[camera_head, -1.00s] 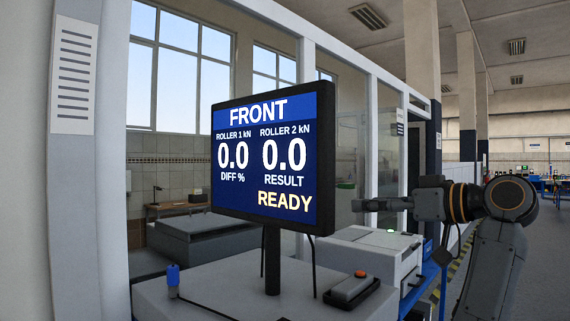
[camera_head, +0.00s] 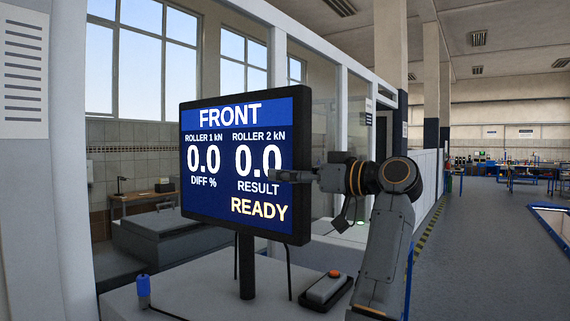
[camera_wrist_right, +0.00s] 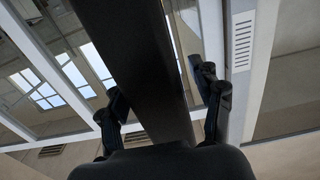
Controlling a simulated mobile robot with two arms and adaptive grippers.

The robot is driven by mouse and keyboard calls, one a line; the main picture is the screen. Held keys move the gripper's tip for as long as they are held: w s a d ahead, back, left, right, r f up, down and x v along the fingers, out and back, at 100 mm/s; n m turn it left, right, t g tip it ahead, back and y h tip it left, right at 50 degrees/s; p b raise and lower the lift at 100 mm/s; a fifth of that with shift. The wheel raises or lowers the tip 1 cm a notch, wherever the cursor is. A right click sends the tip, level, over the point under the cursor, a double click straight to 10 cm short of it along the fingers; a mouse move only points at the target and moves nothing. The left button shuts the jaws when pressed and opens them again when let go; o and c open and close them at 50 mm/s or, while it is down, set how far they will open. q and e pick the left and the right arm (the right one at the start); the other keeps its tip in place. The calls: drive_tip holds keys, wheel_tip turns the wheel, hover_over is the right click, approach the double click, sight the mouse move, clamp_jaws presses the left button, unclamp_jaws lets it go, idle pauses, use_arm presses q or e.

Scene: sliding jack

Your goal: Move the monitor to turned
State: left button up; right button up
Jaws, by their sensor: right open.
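The monitor (camera_head: 222,205) stands on a dark post (camera_head: 247,268) on a grey cabinet, its lit blue screen facing me and angled. It reads FRONT, 0.0 and 0.0, and READY. My right gripper (camera_head: 284,176) is at the monitor's right edge, with a finger showing in front of the screen; the other finger is hidden there. In the right wrist view, the dark monitor (camera_wrist_right: 130,50) runs between the two spread fingers of my right gripper (camera_wrist_right: 167,95). The gripper is open around the edge; I cannot tell whether either finger touches. My left gripper is not in view.
The grey cabinet top (camera_head: 200,300) carries a blue-capped stick (camera_head: 143,290) and a black box with a red button (camera_head: 325,287). A glazed partition stands behind the monitor. Open floor (camera_head: 480,240) lies to the right.

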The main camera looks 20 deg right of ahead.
drive_tip(key=shift+w+a, duration=0.4)
drive_tip(key=shift+w, duration=0.2)
drive_tip(key=shift+c, duration=1.1)
clamp_jaws()
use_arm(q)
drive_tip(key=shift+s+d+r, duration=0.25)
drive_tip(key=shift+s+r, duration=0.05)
